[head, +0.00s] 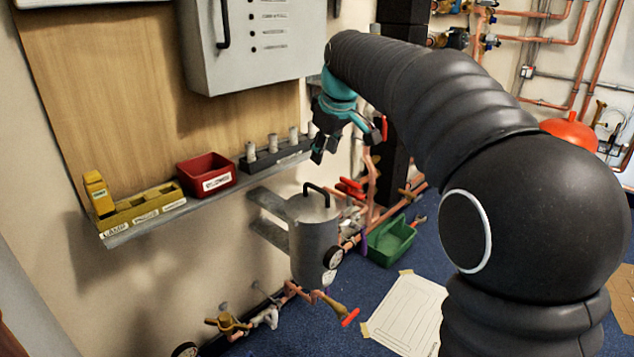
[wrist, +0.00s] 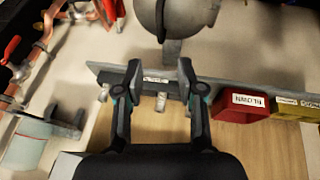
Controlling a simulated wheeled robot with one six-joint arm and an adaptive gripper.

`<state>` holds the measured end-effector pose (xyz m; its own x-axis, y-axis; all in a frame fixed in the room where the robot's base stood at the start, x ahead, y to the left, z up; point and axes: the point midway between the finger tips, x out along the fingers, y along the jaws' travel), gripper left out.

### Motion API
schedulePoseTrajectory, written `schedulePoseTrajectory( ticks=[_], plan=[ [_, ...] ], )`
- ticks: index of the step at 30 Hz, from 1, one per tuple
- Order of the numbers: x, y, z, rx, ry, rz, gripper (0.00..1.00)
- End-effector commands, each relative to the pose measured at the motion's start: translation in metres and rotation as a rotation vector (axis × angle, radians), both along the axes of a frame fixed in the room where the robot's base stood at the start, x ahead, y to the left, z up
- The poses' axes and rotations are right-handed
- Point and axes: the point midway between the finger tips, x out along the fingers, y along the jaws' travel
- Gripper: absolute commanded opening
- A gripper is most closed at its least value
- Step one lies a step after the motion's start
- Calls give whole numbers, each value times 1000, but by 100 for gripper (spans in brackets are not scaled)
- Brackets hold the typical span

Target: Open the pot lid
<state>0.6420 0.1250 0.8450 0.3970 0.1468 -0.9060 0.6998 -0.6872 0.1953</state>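The grey metal pot (head: 315,248) hangs on wall brackets in the middle of the head view. Its lid (head: 308,207) sits on top, with a black arched handle (head: 317,188). My gripper (head: 347,145) is above the pot and a little to its right in the picture, apart from the handle. Its two fingers are spread with nothing between them. In the wrist view, my gripper (wrist: 159,72) also shows open and empty, and a rounded grey body that looks like the pot (wrist: 185,18) is cut off at the top edge.
A wall shelf (head: 150,222) holds a red bin (head: 207,174), a yellow holder (head: 140,205) and a dark rack (head: 275,155). A grey cabinet (head: 250,45) hangs above. Copper pipes with red valve handles run behind the pot. A green bin (head: 391,240) stands on the blue floor.

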Motion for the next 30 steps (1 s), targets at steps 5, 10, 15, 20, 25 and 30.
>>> schedulePoseTrajectory(
  ticks=[5,10,15,20,25,30],
  plan=[
    [12,5,-32,-1,5,-1,38],
    [25,10,-61,-1,4,-1,38],
    [36,14,-86,-1,4,-1,38],
    [43,16,-101,0,2,-1,38],
    [46,17,-108,0,1,-1,38],
    [47,18,-109,0,0,-1,38]
  ],
)
